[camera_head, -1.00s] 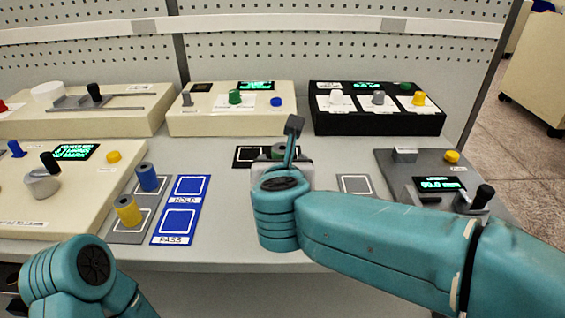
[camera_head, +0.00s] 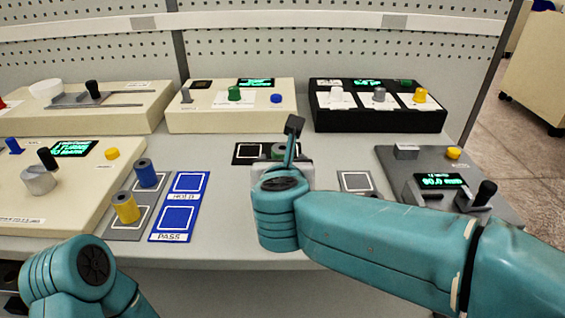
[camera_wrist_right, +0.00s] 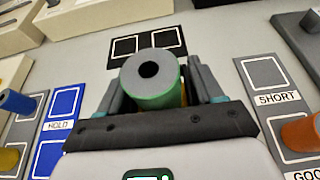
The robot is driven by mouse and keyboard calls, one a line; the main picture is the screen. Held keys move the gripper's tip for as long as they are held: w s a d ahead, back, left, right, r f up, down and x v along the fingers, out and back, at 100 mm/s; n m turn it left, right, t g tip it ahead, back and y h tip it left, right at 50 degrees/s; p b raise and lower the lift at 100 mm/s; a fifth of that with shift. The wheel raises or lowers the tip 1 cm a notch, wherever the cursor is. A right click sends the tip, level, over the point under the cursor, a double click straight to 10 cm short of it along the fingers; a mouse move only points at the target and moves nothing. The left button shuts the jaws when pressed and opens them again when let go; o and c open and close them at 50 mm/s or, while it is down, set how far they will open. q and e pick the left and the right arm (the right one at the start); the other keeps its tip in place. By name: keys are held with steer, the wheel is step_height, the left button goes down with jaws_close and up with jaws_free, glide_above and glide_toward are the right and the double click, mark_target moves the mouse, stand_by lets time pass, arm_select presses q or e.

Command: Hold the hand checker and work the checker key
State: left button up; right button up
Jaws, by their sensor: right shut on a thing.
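My right gripper (camera_head: 284,165) is at the middle of the bench, its arm coming in from the right. I cannot make out a checker key. Only a teal part of my left arm shows at lower left.
Left of the gripper are the blue HOLD/PASS mat (camera_head: 178,207), a blue spool (camera_head: 145,173) and a yellow spool (camera_head: 126,207). An orange spool (camera_wrist_right: 300,133) is on the right mat. A grey box (camera_head: 450,180) stands right; cream and black boxes (camera_head: 378,120) line the back.

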arm_select(q)
steer(key=shift+f, duration=0.1)
stand_by(0.3)
jaws_close()
stand_by(1.6)
